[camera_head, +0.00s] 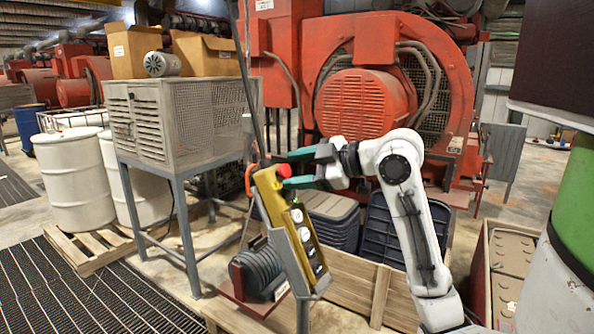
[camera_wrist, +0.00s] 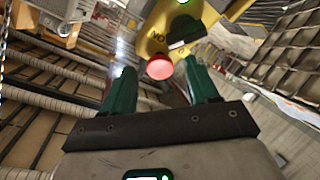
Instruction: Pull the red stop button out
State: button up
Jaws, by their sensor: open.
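The red stop button (camera_head: 284,171) is a round knob near the top of a tilted yellow control box (camera_head: 268,195) on a grey post. My gripper (camera_head: 289,169) has reached the box from the right, with its green fingers open, one above and one below the button in the head view. In the wrist view the button (camera_wrist: 160,67) shows between the two fingertips, with a gap on each side. I see no contact, and I cannot tell how deep the fingertips reach around it. The yellow box (camera_wrist: 155,42) lies just behind it.
More round buttons (camera_head: 297,216) run down the box below the red one. A cable (camera_head: 250,75) hangs beside it. A grey slatted cabinet (camera_head: 185,115) stands left, a large red engine (camera_head: 365,100) behind, and a wooden crate (camera_head: 365,285) with dark bins below my arm.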

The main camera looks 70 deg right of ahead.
jog(key=b+v, duration=0.2)
jog(key=v, duration=0.8)
jog(key=shift+s, duration=0.3)
